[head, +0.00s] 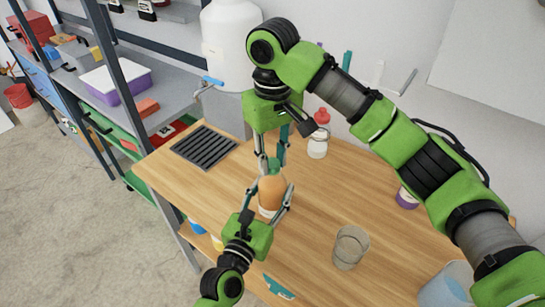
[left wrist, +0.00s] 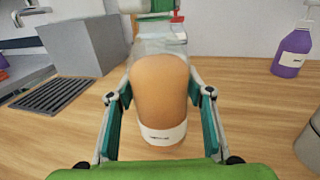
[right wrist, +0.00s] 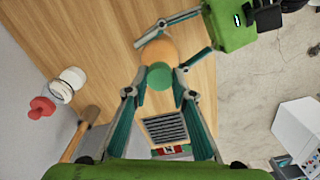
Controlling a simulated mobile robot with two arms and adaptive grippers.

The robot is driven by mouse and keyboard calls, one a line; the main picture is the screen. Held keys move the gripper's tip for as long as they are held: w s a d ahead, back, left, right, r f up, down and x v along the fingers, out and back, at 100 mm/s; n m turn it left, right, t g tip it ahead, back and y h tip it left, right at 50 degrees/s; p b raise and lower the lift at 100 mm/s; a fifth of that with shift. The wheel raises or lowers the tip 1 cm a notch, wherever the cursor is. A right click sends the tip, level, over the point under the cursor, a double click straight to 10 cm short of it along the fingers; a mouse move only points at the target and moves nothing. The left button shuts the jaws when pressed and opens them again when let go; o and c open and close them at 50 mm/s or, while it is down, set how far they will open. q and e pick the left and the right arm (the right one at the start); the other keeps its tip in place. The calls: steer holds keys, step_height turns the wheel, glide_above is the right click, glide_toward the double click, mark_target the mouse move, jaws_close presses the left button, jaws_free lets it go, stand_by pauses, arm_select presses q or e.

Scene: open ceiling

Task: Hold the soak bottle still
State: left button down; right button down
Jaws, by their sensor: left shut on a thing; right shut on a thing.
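The soak bottle (head: 272,190) stands upright on the wooden counter (head: 318,205), with amber contents, a clear upper part and a white label low on its front. It also shows in the left wrist view (left wrist: 161,92), and from above in the right wrist view with its green cap (right wrist: 160,77). My left gripper (head: 268,200) is shut on the bottle's body, one finger on each side. My right gripper (head: 273,160) comes down from above and is shut at the green cap. Its fingers partly hide the bottle's top in the head view.
A white bottle with a red cap (head: 318,140) stands behind and right. A clear glass (head: 350,247) stands front right and a purple pump bottle (left wrist: 292,52) farther right. A dark drain grate (head: 204,146) lies left. Bare counter lies between the bottle and glass.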

steer(key=m, duration=0.9)
steer(key=shift+m, duration=0.3)
steer(key=c, duration=1.6)
jaws_free()
steer(key=shift+c, duration=0.2)
step_height(320, 180, up, 12)
